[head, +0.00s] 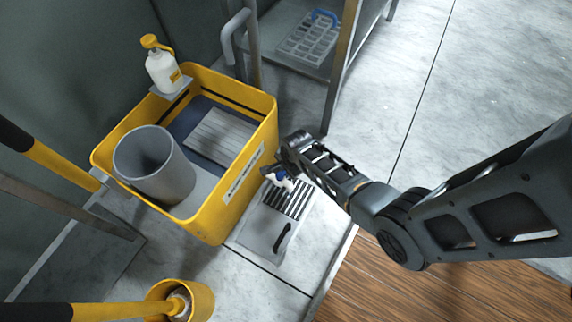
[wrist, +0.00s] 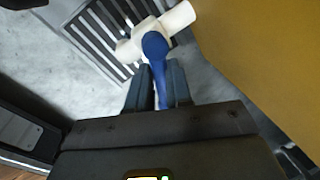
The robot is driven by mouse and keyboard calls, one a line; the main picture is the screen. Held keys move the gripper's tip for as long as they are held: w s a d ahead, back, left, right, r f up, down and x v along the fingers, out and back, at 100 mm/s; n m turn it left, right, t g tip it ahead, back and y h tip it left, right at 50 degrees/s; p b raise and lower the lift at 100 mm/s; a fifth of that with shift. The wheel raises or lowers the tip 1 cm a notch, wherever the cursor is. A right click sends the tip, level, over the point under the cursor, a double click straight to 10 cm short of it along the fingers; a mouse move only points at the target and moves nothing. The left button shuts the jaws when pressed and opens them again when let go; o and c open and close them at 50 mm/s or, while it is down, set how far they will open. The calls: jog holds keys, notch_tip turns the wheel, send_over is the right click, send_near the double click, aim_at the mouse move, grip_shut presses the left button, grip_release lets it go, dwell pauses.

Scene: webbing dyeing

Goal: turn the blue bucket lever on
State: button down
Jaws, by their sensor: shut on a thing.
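The blue lever (head: 279,177) is on a small white valve (head: 287,185) at the lower right side of a yellow rectangular bucket (head: 221,221). In the wrist view the blue lever (wrist: 154,47) runs from the white valve (wrist: 179,17) down between my two fingers. My gripper (wrist: 158,88) is shut on the lever's narrow end. In the head view my gripper (head: 273,171) reaches the valve from the right, close to the bucket wall. The wall (wrist: 245,55) also shows at right in the wrist view. The fingers hide the lever's tip.
A slotted floor drain (head: 289,200) lies below the valve. A grey bin (head: 153,165) stands inside the yellow bucket, and a white bottle (head: 162,70) sits at its back corner. A metal shelf (head: 343,65) stands behind. Open floor lies to the right.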

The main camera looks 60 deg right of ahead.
jog(key=shift+s+a+m+p, duration=0.15)
jog(key=shift+m+p, duration=0.1)
jog(key=shift+m, duration=0.5)
jog(key=shift+s+a+m+p, duration=0.1)
jog(key=shift+s+m+p, duration=0.1)
jog(key=shift+m, duration=0.55)
jog(key=c, duration=1)
grip_release()
jog(key=shift+c, duration=0.2)
notch_tip(320, 180, up, 8)
jog(key=s+p, duration=0.1)
jog(key=p, duration=0.3)
jog(key=shift+a+f, duration=0.15)
jog(key=shift+a, duration=0.3)
jog(key=shift+s, duration=0.1)
jog(key=shift+c, duration=0.3)
